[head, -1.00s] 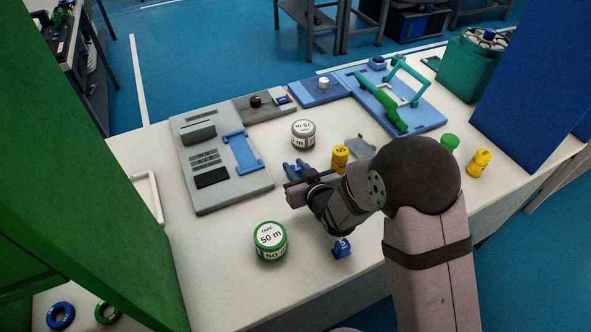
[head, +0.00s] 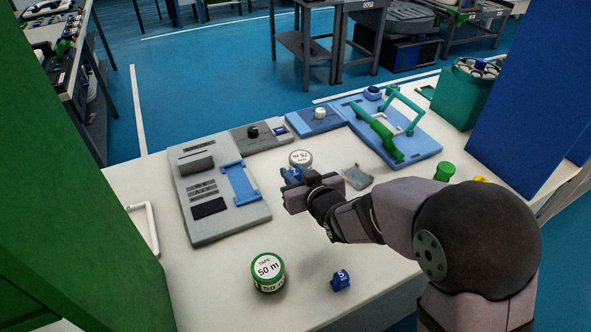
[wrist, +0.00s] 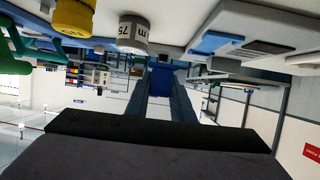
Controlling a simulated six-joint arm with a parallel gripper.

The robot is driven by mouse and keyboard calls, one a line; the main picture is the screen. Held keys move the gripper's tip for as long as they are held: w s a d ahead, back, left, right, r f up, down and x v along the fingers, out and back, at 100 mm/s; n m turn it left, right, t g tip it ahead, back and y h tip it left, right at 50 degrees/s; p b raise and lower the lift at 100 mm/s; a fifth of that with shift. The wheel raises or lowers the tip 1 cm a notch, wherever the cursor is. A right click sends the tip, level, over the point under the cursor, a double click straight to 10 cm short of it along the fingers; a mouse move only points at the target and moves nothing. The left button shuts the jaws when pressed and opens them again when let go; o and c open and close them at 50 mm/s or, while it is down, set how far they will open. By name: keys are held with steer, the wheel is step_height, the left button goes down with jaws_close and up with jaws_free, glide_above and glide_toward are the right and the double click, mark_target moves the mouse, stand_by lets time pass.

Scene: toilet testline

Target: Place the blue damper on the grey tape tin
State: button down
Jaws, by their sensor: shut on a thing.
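The grey tape tin (head: 301,158), marked 75 m, stands upright on the bench with a white lid. It also shows, upside down, in the wrist view (wrist: 132,35). My gripper (head: 290,175) is just in front of the tin and hides its lower part in the head view.
A green tape tin (head: 268,272) and a blue block marked 5 (head: 340,281) stand at the front. A grey panel (head: 215,225) lies left, and a blue board with a green handle (head: 378,140) lies behind. A yellow cylinder (wrist: 75,15) is near the grey tin. A blue wall (head: 530,90) bounds the right.

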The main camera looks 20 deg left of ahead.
steer(key=shift+w+d+r+p, duration=0.15)
steer(key=shift+w+d+p, duration=0.05)
steer(key=shift+d+p, duration=0.15)
steer(key=shift+n+g+y, duration=0.3)
steer(key=shift+n+y, duration=0.1)
steer(key=w+r+p, duration=0.1)
steer(key=w, duration=0.2)
steer(key=w+p, duration=0.2)
steer(key=w, duration=0.2)
steer(key=w+a+r+p, duration=0.1)
steer(key=w+p, duration=0.1)
steer(key=w, duration=0.2)
steer(key=shift+a+r, duration=0.1)
steer(key=shift+r, duration=0.25)
steer(key=w+a+r, duration=0.2)
steer(key=r, duration=0.1)
steer(key=shift+w+a+r, duration=0.25)
steer(key=shift+a, duration=0.1)
